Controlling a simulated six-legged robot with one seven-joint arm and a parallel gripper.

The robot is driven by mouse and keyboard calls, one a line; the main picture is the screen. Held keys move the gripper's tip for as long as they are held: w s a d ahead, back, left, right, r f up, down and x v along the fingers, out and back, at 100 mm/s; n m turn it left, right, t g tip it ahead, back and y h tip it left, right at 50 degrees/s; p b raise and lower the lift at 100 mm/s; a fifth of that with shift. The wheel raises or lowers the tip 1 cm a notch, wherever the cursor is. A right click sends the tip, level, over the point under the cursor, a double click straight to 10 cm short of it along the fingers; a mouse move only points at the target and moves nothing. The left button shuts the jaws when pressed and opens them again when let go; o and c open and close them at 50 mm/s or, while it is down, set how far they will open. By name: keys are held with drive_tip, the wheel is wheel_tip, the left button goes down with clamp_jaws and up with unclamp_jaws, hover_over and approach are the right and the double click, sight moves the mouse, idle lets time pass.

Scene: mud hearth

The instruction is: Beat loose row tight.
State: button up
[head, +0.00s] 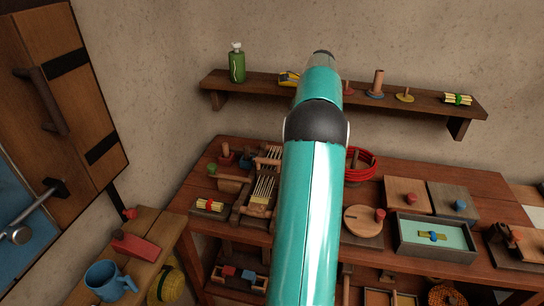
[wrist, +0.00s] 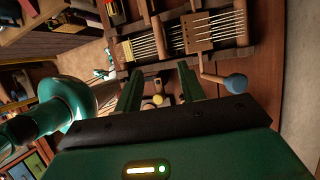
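A small wooden loom (head: 262,188) with pale warp threads stands on the wooden table, left of my arm in the head view. In the wrist view the loom (wrist: 150,46) fills the upper middle, with a wooden crossbar (wrist: 198,32) across the threads. The loose row itself is too small to make out. My gripper (wrist: 159,84) points towards the loom's near side, its two green fingers apart. A wooden piece with a pale round end (wrist: 158,100) shows between the fingers; I cannot tell whether it lies between them or beyond. My arm hides the gripper in the head view.
A blue knob (wrist: 235,82) on a wooden handle sticks out beside the loom. A red coil (head: 360,165), a round board (head: 363,220) and a grey tray (head: 438,251) stand right of my arm. A wall shelf (head: 225,82) is behind. A blue mug (head: 104,280) stands at lower left.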

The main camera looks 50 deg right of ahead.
hover_over(268, 171)
drive_tip(key=d, duration=0.1)
drive_tip(key=f, duration=1.2)
drive_tip(key=shift+s+d+f, duration=0.15)
drive_tip(key=shift+s, duration=0.25)
clamp_jaws()
